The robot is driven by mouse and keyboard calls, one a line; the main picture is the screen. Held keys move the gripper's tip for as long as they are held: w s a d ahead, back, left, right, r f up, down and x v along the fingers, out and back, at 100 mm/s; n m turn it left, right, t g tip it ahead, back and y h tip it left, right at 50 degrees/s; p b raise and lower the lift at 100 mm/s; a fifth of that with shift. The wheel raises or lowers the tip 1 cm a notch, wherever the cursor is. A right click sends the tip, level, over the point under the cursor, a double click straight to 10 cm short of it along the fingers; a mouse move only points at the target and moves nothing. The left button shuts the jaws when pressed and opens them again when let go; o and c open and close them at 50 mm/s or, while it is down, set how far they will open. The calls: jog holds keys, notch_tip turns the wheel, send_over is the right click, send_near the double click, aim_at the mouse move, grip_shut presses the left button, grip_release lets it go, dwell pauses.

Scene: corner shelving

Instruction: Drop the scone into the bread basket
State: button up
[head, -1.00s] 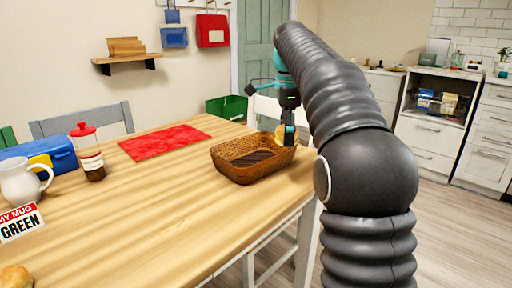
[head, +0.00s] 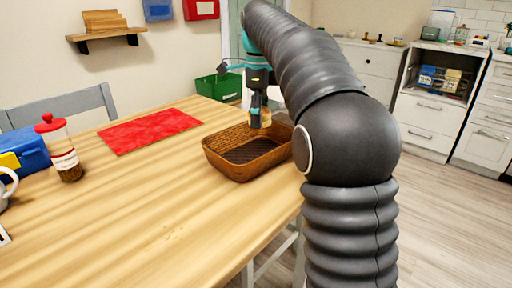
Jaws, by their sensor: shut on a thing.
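The bread basket (head: 226,166) is a brown woven rectangular basket near the table's right edge. Its inside looks empty, with a dark base showing.
The wooden table (head: 150,215) has wide clear room at the front. A red mat (head: 150,130), a red-capped jar (head: 60,150) and a blue box (head: 30,152) lie to the left. A green crate (head: 218,87) stands beyond the table.

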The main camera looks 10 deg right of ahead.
jog(key=shift+f+b, duration=1.9)
jog(key=shift+f, duration=0.3)
jog(key=o, duration=1.2)
jog(key=shift+r, duration=0.15)
jog(key=shift+s+a+r, duration=0.1)
jog(key=shift+r, duration=3.55)
